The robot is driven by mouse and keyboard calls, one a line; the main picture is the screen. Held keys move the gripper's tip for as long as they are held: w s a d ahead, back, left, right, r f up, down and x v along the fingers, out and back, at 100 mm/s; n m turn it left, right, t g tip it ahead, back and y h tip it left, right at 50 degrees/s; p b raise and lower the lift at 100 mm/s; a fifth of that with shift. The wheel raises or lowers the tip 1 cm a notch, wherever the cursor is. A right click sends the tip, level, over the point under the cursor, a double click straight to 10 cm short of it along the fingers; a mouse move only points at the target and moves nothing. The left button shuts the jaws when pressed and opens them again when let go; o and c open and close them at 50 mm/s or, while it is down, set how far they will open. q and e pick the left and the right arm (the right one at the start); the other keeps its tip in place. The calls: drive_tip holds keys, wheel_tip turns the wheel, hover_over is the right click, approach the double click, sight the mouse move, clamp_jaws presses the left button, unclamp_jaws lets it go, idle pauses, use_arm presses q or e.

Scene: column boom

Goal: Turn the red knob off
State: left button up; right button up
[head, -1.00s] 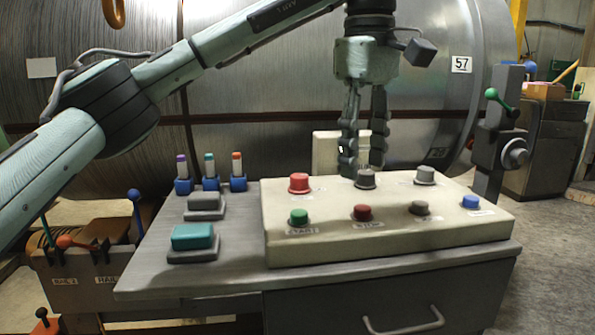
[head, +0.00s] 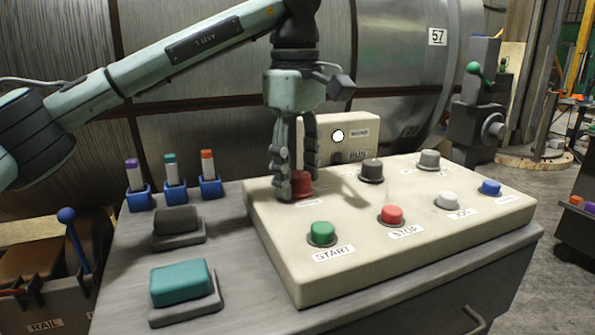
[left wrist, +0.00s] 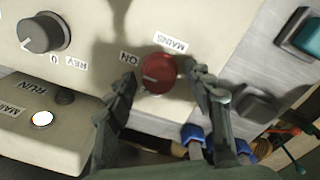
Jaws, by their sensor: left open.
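The red knob (head: 302,184) stands on the back left of the cream control panel (head: 400,243). In the left wrist view the red knob (left wrist: 160,70) has "MAINS" and "ON" labels beside it, and a pale mark on its face on the side of "ON". My left gripper (head: 297,178) is open and points down at the knob. In the wrist view the left gripper's fingers (left wrist: 164,80) lie on either side of the knob, with gaps visible. One finger hides part of the knob in the head view. My right gripper is not in view.
A dark knob (head: 371,171) and grey knob (head: 429,160) stand right of the red one. Green START (head: 321,233) and red STOP (head: 391,215) buttons are in front. A box behind carries a lit white lamp (head: 338,136). Teal (head: 180,283) and dark (head: 177,220) pedals lie left.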

use_arm(q)
drive_tip(key=shift+d, duration=0.1)
drive_tip(key=shift+c, duration=0.8)
drive_tip(key=c, duration=1)
